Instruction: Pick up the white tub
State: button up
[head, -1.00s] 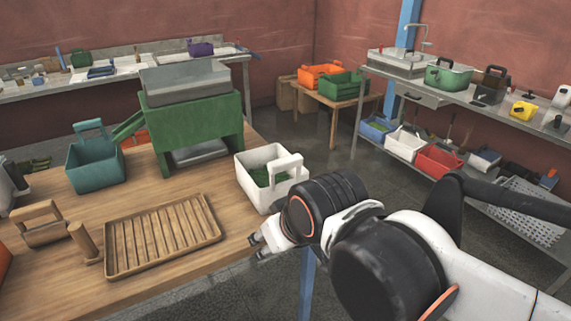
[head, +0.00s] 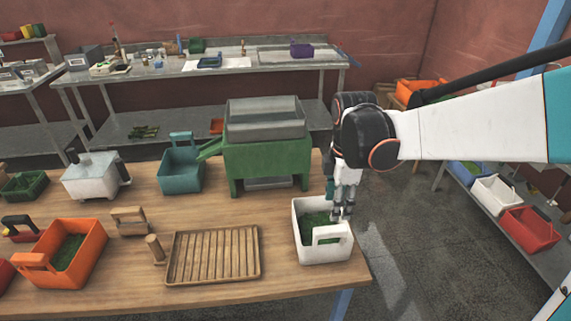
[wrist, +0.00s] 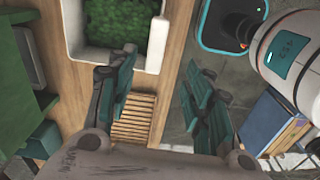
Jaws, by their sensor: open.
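The white tub (head: 322,254) stands upright on the wooden table near its right edge, with green material inside and a raised handle at its near side. My gripper (head: 342,213) points down at the tub's right rear side. In the wrist view my gripper (wrist: 160,92) is open, with its teal-padded fingers spread apart. The tub's white wall (wrist: 157,45) shows between the fingers in that view, with the green contents to the left. I cannot tell whether a finger touches the tub.
The green machine (head: 266,160) with a metal hopper stands close behind and left of the tub. A slatted wooden tray (head: 213,254) lies to the left. A teal tub (head: 182,172) and an orange tub (head: 86,260) stand farther left. Open floor lies right of the table.

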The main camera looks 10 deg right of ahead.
aim_at(331, 229)
jog(key=shift+n, duration=0.3)
jog(key=f, duration=0.3)
jog(key=f+b, duration=0.1)
jog(key=f, duration=0.4)
jog(key=shift+w+a+f+b, duration=0.1)
jog(key=shift+w+f+b, duration=0.15)
jog(key=shift+f+b, duration=0.05)
jog(key=f, duration=0.2)
jog(key=f+b, duration=0.1)
jog(key=f, duration=0.1)
jog(key=shift+w+f, duration=0.1)
jog(key=shift+w, duration=0.15)
jog(key=shift+f, duration=0.45)
grip_shut()
